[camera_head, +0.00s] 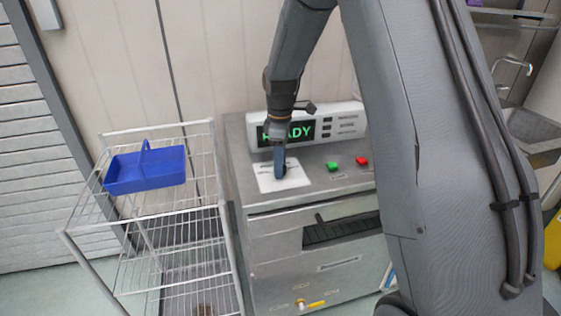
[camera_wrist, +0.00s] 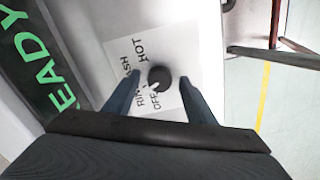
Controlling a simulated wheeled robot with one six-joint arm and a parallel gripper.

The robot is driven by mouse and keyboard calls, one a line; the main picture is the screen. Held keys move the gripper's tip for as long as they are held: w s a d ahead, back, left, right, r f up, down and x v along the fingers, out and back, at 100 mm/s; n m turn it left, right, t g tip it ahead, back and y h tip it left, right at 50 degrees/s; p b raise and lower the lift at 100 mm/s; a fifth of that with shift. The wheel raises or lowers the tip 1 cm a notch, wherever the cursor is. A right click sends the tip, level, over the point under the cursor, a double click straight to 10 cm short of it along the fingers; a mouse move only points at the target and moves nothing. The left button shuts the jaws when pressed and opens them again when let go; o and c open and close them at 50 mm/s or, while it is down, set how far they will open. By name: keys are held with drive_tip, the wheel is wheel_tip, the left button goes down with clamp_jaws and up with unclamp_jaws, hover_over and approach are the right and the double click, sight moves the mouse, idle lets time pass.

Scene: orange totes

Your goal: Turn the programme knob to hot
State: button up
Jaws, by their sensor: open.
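The programme knob (camera_wrist: 160,76) is small, round and black, on a white label plate (camera_head: 268,183) on the machine's top. In the wrist view its white mark points down and slightly left, toward the printed OFF. The words RINSE, WASH and HOT run up the plate, with HOT (camera_wrist: 140,47) at the top. My gripper (camera_wrist: 159,70) is open, one blue-grey finger on each side of the knob, with visible gaps. In the head view my gripper (camera_head: 280,174) points down over the plate and mostly hides the knob. I cannot tell the exact fingertip height.
A display (camera_head: 300,131) reading READY stands behind the plate. A green button (camera_head: 333,166) and a red button (camera_head: 362,161) lie to its right. A wire rack (camera_head: 150,225) with a blue caddy (camera_head: 150,175) stands left of the machine. A sink (camera_head: 532,128) is far right.

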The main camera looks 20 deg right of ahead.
drive_tip(key=c, duration=1)
drive_tip(key=shift+c, duration=0.2)
drive_tip(key=shift+m, duration=0.3)
drive_tip(key=m, duration=0.9)
drive_tip(key=shift+r+p, duration=0.1)
drive_tip(key=shift+p, duration=0.25)
drive_tip(key=m, duration=0.4)
drive_tip(key=shift+w+m, duration=0.1)
drive_tip(key=shift+m, duration=2.1)
